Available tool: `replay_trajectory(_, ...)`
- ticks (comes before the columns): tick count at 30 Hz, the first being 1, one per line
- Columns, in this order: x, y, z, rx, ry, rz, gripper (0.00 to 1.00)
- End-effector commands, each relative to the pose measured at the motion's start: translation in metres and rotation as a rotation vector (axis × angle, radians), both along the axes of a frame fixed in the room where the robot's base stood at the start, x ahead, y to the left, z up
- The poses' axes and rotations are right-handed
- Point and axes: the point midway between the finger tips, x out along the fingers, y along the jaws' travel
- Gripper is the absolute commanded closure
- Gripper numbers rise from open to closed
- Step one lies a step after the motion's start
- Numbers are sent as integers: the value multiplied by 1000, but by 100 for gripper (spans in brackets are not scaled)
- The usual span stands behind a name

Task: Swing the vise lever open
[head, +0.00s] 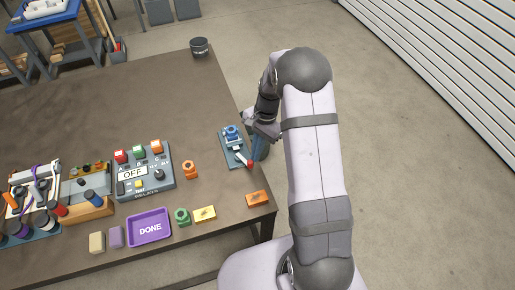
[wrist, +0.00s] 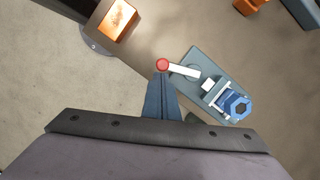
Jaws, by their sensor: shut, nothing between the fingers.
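The vise (head: 232,132) is blue and sits on a grey-blue base plate (head: 227,146) near the table's right edge. Its lever (head: 241,157) is white with a red knob (head: 250,164) that points toward the front right. In the wrist view the lever (wrist: 185,70) runs left from the vise (wrist: 236,106) to the red knob (wrist: 162,65). My gripper (wrist: 161,78) is shut and empty, with its blue fingertips right by the knob. I cannot tell whether they touch it. In the head view my gripper (head: 256,155) is partly hidden by my arm.
An orange block (head: 258,199) lies near the front right corner of the table. An orange nut-like part (head: 190,169) and a control box (head: 145,172) reading OFF stand to the left. A purple DONE tray (head: 149,227) is at the front. The back of the table is mostly clear.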

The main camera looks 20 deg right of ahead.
Motion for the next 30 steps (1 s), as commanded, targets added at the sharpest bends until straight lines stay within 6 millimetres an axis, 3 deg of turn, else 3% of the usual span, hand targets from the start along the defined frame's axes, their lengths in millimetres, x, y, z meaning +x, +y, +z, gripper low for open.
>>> replay_trajectory(15,-20,26,2,0,3,-476,100)
replay_trajectory(30,-24,51,2,-2,1,-869,100)
